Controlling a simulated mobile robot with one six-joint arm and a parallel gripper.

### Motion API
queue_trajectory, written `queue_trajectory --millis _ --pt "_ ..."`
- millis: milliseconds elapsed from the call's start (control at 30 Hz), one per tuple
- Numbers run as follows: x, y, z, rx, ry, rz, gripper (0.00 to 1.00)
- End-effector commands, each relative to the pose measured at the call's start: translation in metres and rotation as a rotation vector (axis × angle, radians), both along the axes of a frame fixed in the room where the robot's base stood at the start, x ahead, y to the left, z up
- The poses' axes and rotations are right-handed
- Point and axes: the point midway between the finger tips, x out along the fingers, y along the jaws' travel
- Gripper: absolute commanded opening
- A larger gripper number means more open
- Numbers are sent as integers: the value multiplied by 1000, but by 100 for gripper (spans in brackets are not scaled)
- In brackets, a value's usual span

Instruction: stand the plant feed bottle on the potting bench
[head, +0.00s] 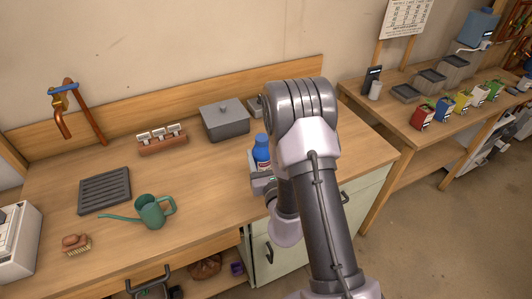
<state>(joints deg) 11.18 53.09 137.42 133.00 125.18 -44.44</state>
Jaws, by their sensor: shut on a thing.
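My wrist hides part of the bottle and the fingers. They are over the right part of the left wooden worktop (205,190); I cannot tell whether the bottle's base touches it. A second wooden bench (462,135), with trays and colourful packets on it, stands to the right and looks like the potting bench.
Seed packets (445,110), dark trays (406,93) and a pale cup (375,91) occupy the right bench. A floor gap separates the benches.

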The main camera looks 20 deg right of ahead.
Motion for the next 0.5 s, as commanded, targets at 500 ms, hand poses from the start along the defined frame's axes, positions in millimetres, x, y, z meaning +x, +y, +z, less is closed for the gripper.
queue_trajectory --millis 500 --pt "29 -76 -43 1 1 1 0"
